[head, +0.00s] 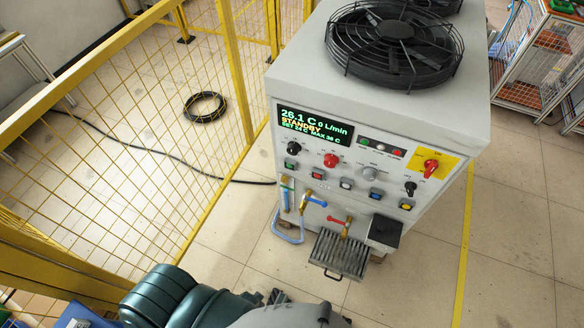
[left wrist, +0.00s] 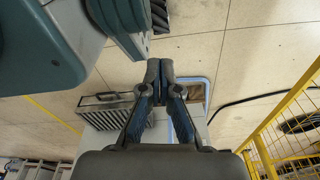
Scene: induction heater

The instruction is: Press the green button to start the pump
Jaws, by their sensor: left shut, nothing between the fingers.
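The pump unit is a pale grey cabinet (head: 382,120) with a control panel on its front. Its display (head: 314,124) reads 26.1 C, 0 L/min and STANDBY. The green button (head: 290,162) is at the left end of the button row, below a black knob. My left gripper (left wrist: 160,66) is shut and empty in the left wrist view, with the drip tray (left wrist: 105,98) and the blue hose loop (left wrist: 207,88) behind it. In the head view my left arm is low in the picture, below the panel, and its fingertips are not clear. My right gripper is not seen.
Red, white, blue and yellow buttons sit right of the green one. A blue-handled valve (head: 314,201), a red-handled valve (head: 338,220) and a drip tray (head: 338,254) stick out below. A yellow mesh fence (head: 150,95) stands left.

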